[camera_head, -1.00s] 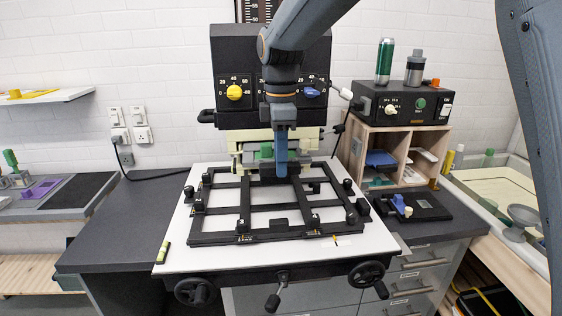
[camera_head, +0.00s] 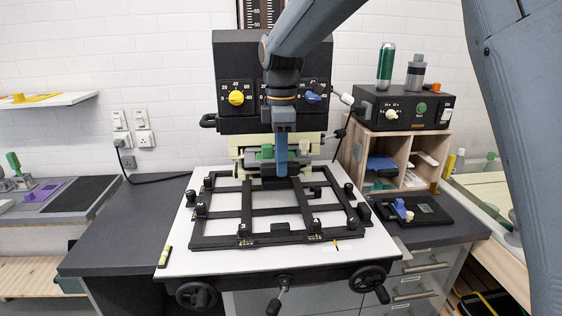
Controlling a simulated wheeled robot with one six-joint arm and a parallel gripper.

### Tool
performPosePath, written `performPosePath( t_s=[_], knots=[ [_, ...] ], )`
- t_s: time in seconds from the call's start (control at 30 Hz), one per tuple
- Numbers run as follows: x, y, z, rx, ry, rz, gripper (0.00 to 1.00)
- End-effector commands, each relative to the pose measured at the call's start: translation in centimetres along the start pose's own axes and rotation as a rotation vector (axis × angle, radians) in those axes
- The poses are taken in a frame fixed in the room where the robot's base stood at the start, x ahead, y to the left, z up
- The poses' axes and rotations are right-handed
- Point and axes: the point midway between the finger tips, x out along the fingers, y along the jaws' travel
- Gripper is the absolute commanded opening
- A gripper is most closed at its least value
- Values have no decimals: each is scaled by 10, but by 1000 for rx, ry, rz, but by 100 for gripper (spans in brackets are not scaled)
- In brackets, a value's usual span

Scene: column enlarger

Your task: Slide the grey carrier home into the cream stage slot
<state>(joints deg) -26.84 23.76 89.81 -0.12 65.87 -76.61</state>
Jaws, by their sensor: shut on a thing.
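The cream stage (camera_head: 251,142) sits under the black enlarger head, above the back of the black easel frame. The grey carrier (camera_head: 300,169) shows low at the front of the stage, on both sides of my gripper. My gripper (camera_head: 281,170) comes down in front of the stage, shut on the carrier. A green block (camera_head: 266,152) shows just left of the gripper. The gripper and arm hide the middle of the carrier and the slot. I cannot tell how deep the carrier sits in the slot.
The black easel frame (camera_head: 246,206) with several knobs lies on the white baseboard (camera_head: 205,263) below. The enlarger head (camera_head: 233,70) with yellow and blue dials stands close behind my arm. A wooden shelf box (camera_head: 405,150) stands to the right.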

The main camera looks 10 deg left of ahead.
Motion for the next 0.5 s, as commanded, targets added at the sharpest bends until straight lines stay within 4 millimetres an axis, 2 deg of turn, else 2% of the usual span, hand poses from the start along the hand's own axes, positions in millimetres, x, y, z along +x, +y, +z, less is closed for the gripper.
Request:
performPosePath(
  t_s=[0.5],
  knots=[
    [-2, 9, 0, 0, 1, 4, 0]
  ],
)
